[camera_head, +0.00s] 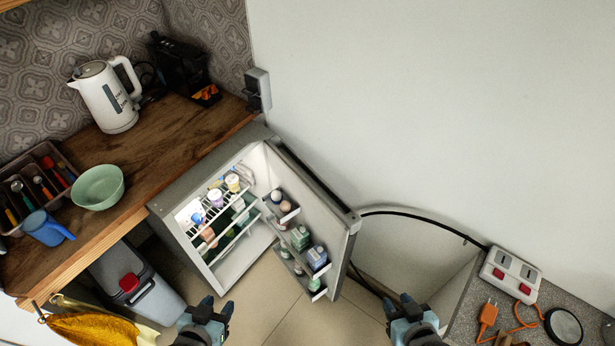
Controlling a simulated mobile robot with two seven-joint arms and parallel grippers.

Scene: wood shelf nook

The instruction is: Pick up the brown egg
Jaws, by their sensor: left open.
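I cannot make out the brown egg for certain. A small rounded brownish item (286,206) sits on the top door shelf of the open fridge (180,195), next to a pale round one (276,196), and is too small to identify. My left gripper (218,304) is open and empty at the bottom of the view, below and in front of the fridge. My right gripper (399,299) is at the bottom right, to the right of the fridge door (340,222), its fingers apart and empty.
Jars and bottles fill the fridge's wire shelves and door. The wooden counter (165,140) holds a kettle (108,97), a green bowl (97,187) and a blue mug (47,228). A grey bin (150,298) stands at lower left. Floor (265,325) in front of the fridge is clear.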

